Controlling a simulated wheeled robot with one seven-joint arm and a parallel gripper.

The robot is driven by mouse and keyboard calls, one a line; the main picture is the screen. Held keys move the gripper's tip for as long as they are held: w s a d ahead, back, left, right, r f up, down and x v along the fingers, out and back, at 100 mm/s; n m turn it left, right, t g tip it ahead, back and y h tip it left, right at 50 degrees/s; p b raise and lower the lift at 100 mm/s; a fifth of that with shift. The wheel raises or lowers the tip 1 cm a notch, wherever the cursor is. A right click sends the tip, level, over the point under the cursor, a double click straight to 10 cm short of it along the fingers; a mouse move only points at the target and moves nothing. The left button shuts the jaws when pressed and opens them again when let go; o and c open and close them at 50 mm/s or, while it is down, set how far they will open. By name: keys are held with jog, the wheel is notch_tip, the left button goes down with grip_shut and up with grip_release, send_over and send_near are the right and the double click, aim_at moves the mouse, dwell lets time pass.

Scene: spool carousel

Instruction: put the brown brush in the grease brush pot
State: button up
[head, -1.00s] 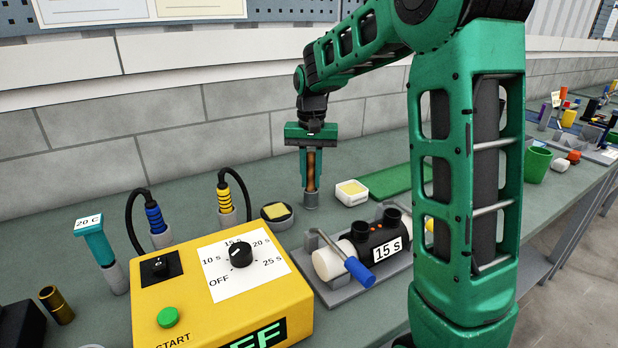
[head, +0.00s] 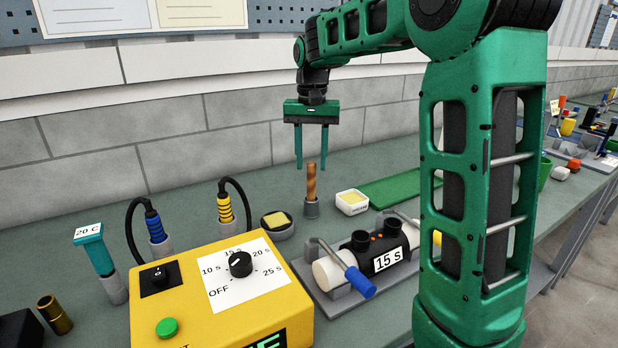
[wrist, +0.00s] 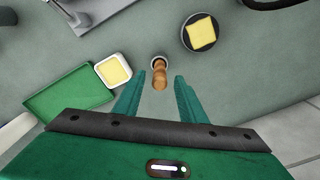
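The brown brush (head: 311,181) stands upright in a small grey pot (head: 311,209) on the bench; only its brown handle shows above the rim. In the wrist view the brush (wrist: 159,78) is seen from above, in the grey pot's ring. My gripper (head: 312,166) is open and empty, with its two fingers apart above the brush and not touching it. In the wrist view my gripper (wrist: 158,84) shows its fingers spread to either side. I cannot read a label on the pot.
A white dish with yellow contents (head: 352,202) and a green mat (head: 400,188) lie right of the pot. A round dark tin with a yellow pad (head: 277,222) is to its left. A yellow timer box (head: 215,300) and a black cylinder marked 15 s (head: 380,248) stand in front.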

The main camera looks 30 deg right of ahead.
jog(key=shift+r, duration=1.95)
